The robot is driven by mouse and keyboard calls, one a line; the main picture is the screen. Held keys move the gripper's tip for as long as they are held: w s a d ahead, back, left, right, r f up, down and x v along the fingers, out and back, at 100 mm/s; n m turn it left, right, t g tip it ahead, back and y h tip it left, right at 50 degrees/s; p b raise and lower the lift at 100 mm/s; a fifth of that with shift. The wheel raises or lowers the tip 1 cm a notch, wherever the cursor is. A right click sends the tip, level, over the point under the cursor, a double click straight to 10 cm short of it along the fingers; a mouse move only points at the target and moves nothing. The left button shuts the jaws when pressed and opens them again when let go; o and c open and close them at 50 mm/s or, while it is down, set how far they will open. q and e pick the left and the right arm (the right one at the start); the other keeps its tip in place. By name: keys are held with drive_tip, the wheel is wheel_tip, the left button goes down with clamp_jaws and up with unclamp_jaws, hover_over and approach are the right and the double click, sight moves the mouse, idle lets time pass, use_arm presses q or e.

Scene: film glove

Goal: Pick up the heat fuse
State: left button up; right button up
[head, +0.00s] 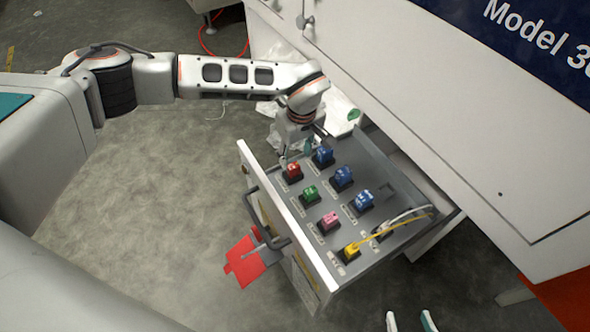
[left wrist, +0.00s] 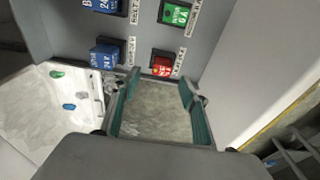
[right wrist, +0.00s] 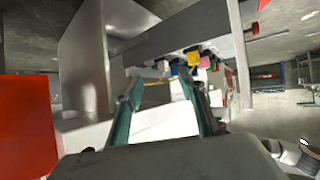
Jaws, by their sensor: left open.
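An open grey drawer (head: 385,165) holds several coloured fuses, each beside a small label. I cannot read for sure which label says heat. A red fuse (head: 293,172) sits at the drawer's near-left corner, with a blue fuse (head: 323,156) behind it and a green fuse (head: 310,193) beside it. My left gripper (head: 299,150) is over the drawer's left end. In the left wrist view its open, empty fingers (left wrist: 160,85) point towards the red fuse (left wrist: 161,66), apart from it. My right gripper (head: 410,322) is open and empty at the bottom edge, below the drawer.
A pink fuse (head: 329,221), a yellow fuse (head: 350,251) with a cable, and more blue fuses fill the drawer. The white machine (head: 470,130) overhangs its back. The floor at left is clear.

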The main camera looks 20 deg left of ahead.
sight(293, 166)
use_arm(q)
drive_tip(key=f, duration=0.2)
drive_tip(key=f+b, duration=0.2)
drive_tip(key=f, duration=0.1)
drive_tip(key=shift+s+a+f, duration=0.15)
drive_tip(key=shift+a+f, duration=0.2)
drive_tip(key=shift+a, duration=0.05)
drive_tip(key=shift+f, duration=0.1)
drive_tip(key=shift+w+r, duration=0.25)
drive_tip(key=shift+r, duration=0.05)
drive_tip(key=c, duration=1)
drive_tip(key=shift+c, duration=0.9)
use_arm(e)
drive_tip(key=shift+w+a+r+m+y, duration=0.15)
drive_tip(key=shift+w+a+r+m, duration=0.1)
drive_tip(key=shift+a+r, duration=0.15)
drive_tip(key=shift+w+a+r+m+y, duration=0.15)
drive_tip(key=shift+w+a+r, duration=0.1)
drive_tip(key=shift+a, duration=0.25)
